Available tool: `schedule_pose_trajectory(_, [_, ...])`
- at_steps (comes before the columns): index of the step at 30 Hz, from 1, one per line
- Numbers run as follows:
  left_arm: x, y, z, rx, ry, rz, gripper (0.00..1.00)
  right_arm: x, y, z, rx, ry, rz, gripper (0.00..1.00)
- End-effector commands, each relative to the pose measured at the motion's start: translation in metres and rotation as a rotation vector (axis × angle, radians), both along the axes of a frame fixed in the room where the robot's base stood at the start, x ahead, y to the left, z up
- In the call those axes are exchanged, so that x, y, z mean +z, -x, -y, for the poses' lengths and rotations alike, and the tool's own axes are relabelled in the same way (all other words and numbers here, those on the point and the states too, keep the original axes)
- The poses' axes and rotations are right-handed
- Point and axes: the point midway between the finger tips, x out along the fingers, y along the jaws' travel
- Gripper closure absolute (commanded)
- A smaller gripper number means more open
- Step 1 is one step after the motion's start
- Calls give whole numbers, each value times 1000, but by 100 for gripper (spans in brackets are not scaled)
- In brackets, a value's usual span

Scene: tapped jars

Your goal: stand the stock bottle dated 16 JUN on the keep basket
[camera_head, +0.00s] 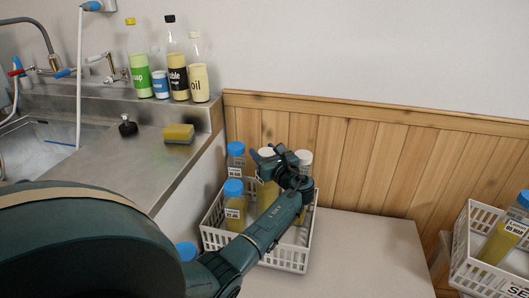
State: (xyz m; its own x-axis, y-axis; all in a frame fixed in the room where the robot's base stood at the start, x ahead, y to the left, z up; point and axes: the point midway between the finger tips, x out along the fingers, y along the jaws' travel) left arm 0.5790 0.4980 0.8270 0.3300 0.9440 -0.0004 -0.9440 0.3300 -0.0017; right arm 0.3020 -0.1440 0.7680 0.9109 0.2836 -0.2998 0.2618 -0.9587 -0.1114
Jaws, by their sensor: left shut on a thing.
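My left gripper (272,160) comes in over a white basket (291,258) and is shut on a bottle, seemingly the white-capped one (266,192) with yellow contents. The gripper and arm hide much of that bottle, and its label cannot be read. A blue-capped bottle (235,213) with a small dated label stands at the basket's left front. Another blue-capped bottle (236,151) is behind it, and a white-capped one (304,158) is behind the gripper. No date reads clearly as 16 JUN. I cannot tell which basket is the keep basket. My right gripper is not in view.
A second white basket (461,251) at the right edge holds a blue-capped bottle (497,241); its sign begins "SE". Another blue cap (186,250) shows beside my arm. The table (365,250) right of the middle basket is clear. A steel sink counter (105,150) stands left.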

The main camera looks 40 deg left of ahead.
Motion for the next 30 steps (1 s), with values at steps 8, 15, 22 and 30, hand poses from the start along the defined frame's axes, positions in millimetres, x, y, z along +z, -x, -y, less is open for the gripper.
schedule_pose_trajectory(8, [3,0,0,0,-4,4,100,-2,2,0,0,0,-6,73])
schedule_pose_trajectory(15, [1,-1,0,0,-4,4,100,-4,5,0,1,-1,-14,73])
schedule_pose_trajectory(22, [-2,-1,0,0,-4,4,100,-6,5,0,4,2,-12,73])
schedule_pose_trajectory(30, [-5,-1,0,0,-4,4,100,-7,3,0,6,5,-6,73])
